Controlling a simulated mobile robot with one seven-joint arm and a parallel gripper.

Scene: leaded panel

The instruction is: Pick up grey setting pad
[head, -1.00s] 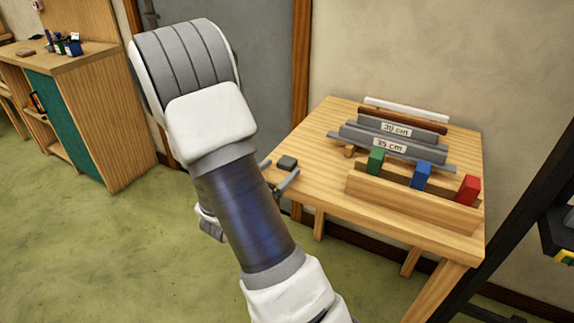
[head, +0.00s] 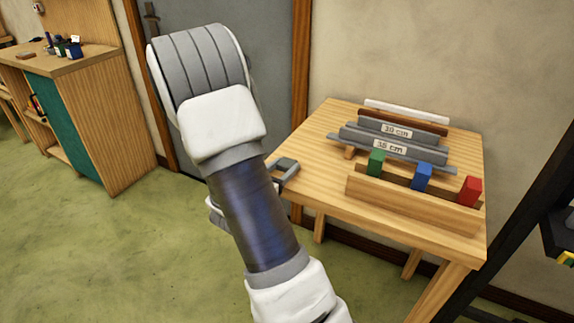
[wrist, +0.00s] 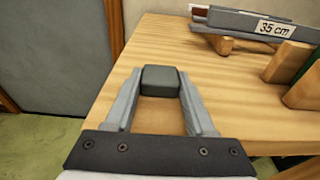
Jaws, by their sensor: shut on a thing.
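The grey setting pad (wrist: 160,81) is a small dark grey block at the left part of the wooden table (wrist: 205,62). In the wrist view it sits between the tips of my gripper (wrist: 158,88), with a finger against each side. In the head view the pad (head: 286,163) shows beside the visible finger of my gripper (head: 284,171), and my arm hides the rest of the hand. My gripper is shut on the pad. I cannot tell whether the pad still touches the table top.
On the table stand grey bars labelled 30 cm (head: 396,130) and 35 cm (head: 389,147). Nearer is a wooden rack (head: 412,202) with green (head: 376,161), blue (head: 422,176) and red (head: 469,190) blocks. A dark frame stands at the right. The table's left corner is clear.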

